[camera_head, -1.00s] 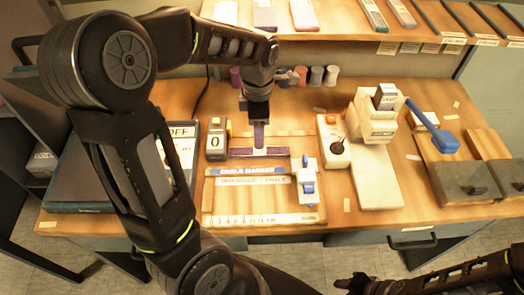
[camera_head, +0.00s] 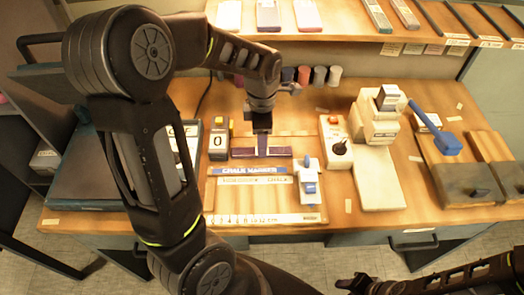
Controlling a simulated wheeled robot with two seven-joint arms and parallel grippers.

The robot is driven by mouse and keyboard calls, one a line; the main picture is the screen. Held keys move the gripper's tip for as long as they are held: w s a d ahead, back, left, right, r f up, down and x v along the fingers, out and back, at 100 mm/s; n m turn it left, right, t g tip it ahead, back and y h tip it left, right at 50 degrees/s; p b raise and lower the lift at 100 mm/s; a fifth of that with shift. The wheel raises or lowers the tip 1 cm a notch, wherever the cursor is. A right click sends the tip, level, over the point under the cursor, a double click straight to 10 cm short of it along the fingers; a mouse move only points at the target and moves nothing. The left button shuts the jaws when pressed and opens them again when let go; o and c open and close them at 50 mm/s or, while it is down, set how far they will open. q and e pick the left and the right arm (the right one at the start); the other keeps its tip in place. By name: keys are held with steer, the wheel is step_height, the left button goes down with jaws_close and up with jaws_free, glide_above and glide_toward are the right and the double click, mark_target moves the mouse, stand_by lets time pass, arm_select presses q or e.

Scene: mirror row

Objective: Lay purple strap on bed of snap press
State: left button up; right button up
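A dark purple strap (camera_head: 280,152) lies crosswise on the table, left of centre. My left gripper (camera_head: 262,146) points down at the strap's middle, and its fingers overlap it. They look narrow and close together, but I cannot tell whether they grip it. The snap press (camera_head: 378,125) is the white machine to the right, with a blue lever (camera_head: 447,142) at its right side. Its long white bed (camera_head: 378,178) extends toward me and is bare. My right gripper (camera_head: 348,284) is low at the bottom edge, away from the table items; its fingers are unclear.
A white box with a red button and black knob (camera_head: 339,147) stands between strap and press. A counter showing 0 (camera_head: 218,141) is left of the strap. A ruler (camera_head: 265,218) and a white-blue clamp-like piece (camera_head: 309,180) lie in front. Wooden blocks (camera_head: 450,165) stand at right.

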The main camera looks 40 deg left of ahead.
arm_select(q)
step_height(320, 180, down, 4)
steer(key=shift+f, duration=0.25)
steer(key=shift+c, duration=0.6)
jaws_close()
stand_by(0.4)
